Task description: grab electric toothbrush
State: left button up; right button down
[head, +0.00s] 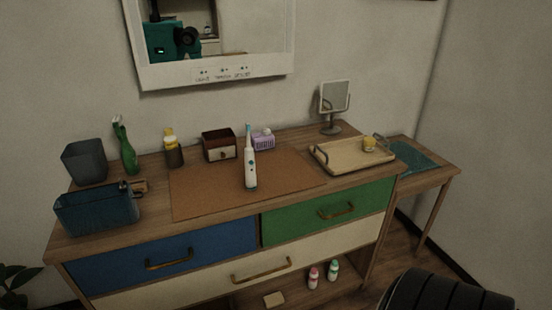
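The electric toothbrush (250,170) is white with a blue-green button and a slim brush head. It stands upright on a brown mat (205,195) on top of the wooden dresser, near the middle. Nothing touches it, and the mat in front of it is bare. Neither of my grippers shows in the head view.
Behind the toothbrush are a small drawer box (219,146) and a lilac basket (263,140). A wooden tray (345,158) and a standing mirror (334,100) are right. A blue bin (97,209), green bottle (127,155) and dark-yellow bottle (173,150) are left.

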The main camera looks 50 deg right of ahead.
aim_at(251, 175)
jog(key=z, duration=1.3)
